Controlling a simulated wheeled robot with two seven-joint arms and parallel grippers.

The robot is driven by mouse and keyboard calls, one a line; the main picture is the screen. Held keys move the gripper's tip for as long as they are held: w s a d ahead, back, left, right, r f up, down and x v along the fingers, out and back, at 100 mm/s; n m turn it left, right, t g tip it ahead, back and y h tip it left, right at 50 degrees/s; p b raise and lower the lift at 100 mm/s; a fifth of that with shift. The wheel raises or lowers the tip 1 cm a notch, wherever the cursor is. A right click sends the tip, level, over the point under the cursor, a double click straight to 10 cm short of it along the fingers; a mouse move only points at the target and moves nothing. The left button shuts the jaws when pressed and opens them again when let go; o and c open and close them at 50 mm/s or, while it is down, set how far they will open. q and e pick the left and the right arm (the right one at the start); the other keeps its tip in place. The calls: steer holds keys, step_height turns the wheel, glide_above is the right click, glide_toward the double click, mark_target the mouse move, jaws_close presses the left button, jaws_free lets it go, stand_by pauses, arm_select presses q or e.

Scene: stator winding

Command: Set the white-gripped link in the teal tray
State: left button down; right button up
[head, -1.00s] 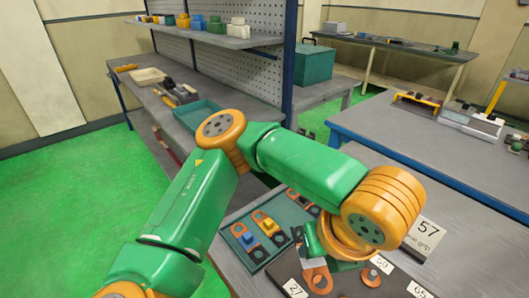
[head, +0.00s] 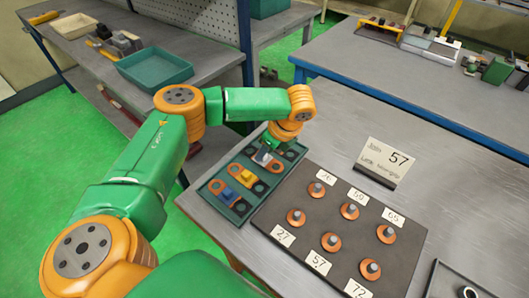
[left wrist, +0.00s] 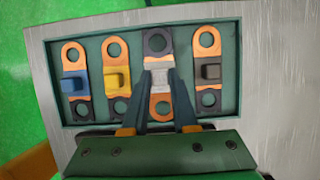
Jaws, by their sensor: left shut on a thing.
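The white-gripped link (left wrist: 159,78) has a white block grip, a dark ring at its far end and an orange ring at its near end. It is in the dark green link rack (head: 216,190), between the yellow-gripped link (left wrist: 117,77) and the dark-gripped link (left wrist: 209,72). My left gripper (left wrist: 160,88) is shut on its white grip, one finger on each side. I cannot tell whether the link is lifted at all. The empty teal tray (head: 155,68) stands on the bench at the upper left. My right gripper is not in view.
A blue-gripped link (left wrist: 75,82) also lies in the rack. A dark board (head: 320,235) with several orange discs on pegs and number cards is right of the rack. Tools lie left of the tray.

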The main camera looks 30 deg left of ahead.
arm_select(q)
steer(key=shift+s+d+f, duration=0.1)
steer(key=shift+f, duration=0.65)
steer(key=c, duration=0.7)
jaws_free()
steer(key=shift+r, duration=0.15)
steer(key=b+v, duration=0.1)
steer(key=v, duration=1)
steer(key=shift+d+r, duration=0.15)
steer(key=shift+r, duration=0.25)
